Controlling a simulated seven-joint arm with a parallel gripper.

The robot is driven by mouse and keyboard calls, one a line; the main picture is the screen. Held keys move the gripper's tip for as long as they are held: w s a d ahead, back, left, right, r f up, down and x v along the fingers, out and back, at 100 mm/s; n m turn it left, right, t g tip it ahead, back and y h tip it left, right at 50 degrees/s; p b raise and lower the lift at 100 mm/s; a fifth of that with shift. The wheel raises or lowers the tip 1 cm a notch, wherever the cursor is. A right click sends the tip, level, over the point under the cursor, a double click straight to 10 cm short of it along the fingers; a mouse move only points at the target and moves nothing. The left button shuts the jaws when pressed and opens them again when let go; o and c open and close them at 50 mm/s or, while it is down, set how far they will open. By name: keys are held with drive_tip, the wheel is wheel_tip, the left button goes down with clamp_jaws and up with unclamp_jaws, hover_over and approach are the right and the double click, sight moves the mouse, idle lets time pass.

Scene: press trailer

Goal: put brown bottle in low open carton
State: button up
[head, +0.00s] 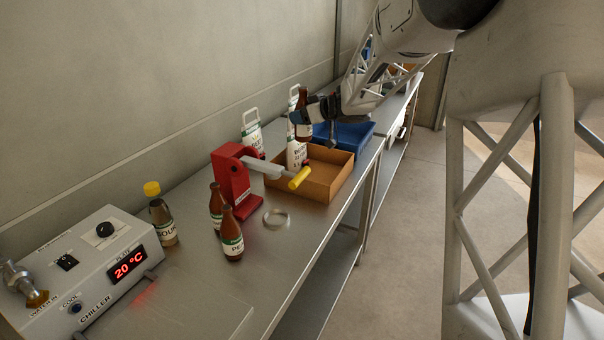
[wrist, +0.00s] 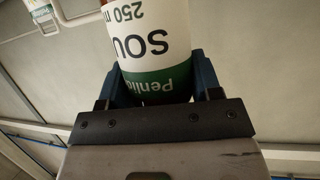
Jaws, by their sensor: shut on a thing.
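My gripper (head: 313,113) is shut on a brown bottle (head: 303,98) with a white and green label. The bottle is upright and held above the far left side of the low open carton (head: 334,184). In the wrist view the bottle's label (wrist: 155,50) fills the space between the fingers (wrist: 157,88); its base is hidden by the gripper. The tan carton stands on the bench, and the visible part of its floor looks bare. The press handle covers part of its near left corner.
A red press (head: 232,181) with a yellow-ended lever (head: 299,178) stands just before the carton. White handled containers (head: 252,133) stand along the wall side, and a blue tray (head: 345,134) lies behind. Two brown bottles (head: 231,236), a ring (head: 276,218) and a chiller (head: 95,270) are nearer.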

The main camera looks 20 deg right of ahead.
drive_tip(key=w+d+f+n, duration=0.1)
drive_tip(key=w+d+f, duration=0.3)
drive_tip(key=d+f, duration=0.5)
drive_tip(key=shift+w+f+g+y, duration=0.15)
drive_tip(key=shift+f+g+y, duration=0.2)
drive_tip(key=shift+f, duration=0.5)
wheel_tip(320, 180, down, 6)
drive_tip(key=shift+f, duration=0.15)
drive_tip(key=shift+f, duration=1.85)
drive_tip(key=shift+f, duration=0.15)
